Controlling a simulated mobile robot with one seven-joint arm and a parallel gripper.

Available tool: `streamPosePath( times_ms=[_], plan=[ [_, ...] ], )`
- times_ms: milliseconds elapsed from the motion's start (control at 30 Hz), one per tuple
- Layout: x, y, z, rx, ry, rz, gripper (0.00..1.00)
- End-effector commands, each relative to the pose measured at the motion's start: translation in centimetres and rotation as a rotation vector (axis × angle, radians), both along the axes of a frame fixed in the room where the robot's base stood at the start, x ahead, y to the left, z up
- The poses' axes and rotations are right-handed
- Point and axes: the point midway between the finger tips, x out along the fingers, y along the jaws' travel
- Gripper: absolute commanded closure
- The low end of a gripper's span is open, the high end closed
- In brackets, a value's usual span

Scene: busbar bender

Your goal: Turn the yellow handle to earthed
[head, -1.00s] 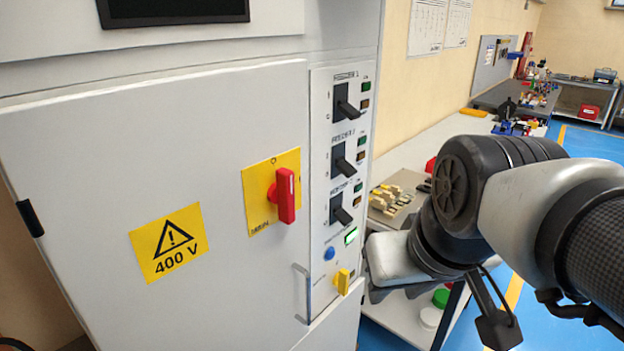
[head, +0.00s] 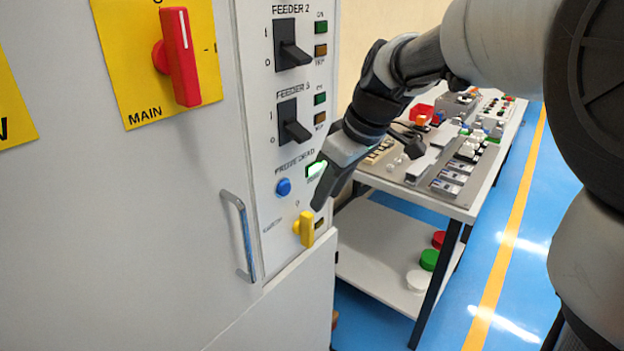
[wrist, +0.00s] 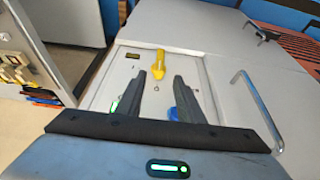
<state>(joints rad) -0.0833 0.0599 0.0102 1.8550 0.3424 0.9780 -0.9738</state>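The yellow handle (head: 306,229) sits low on the cabinet's control strip, its grip about upright in the head view. In the wrist view the yellow handle (wrist: 159,62) is just beyond my fingertips, and nothing touches it. My gripper (head: 320,199) is above and in front of the handle, pointing down toward it. In the wrist view my gripper (wrist: 168,77) has its two fingers apart with nothing between them. The lettering around the handle is too small to read fully.
A blue button (head: 283,187) and a lit green indicator (head: 316,169) sit just above the handle. A metal door pull (head: 240,236) stands out to its left. The red main switch (head: 178,57) and black feeder switches (head: 291,122) are higher. A workbench (head: 455,208) stands at right.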

Motion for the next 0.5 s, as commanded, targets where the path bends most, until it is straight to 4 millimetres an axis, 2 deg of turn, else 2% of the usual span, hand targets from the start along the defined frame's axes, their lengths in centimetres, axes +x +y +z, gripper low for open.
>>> streamPosePath(
  times_ms=[33,100,500],
  plan=[
    [0.2,0.4,-1.5,-0.001,0.004,0.001,0.66],
    [0.6,0.8,-3.0,0.000,0.004,0.000,0.66],
    [2.5,3.3,-10.5,0.000,0.003,0.000,0.66]
  ],
)
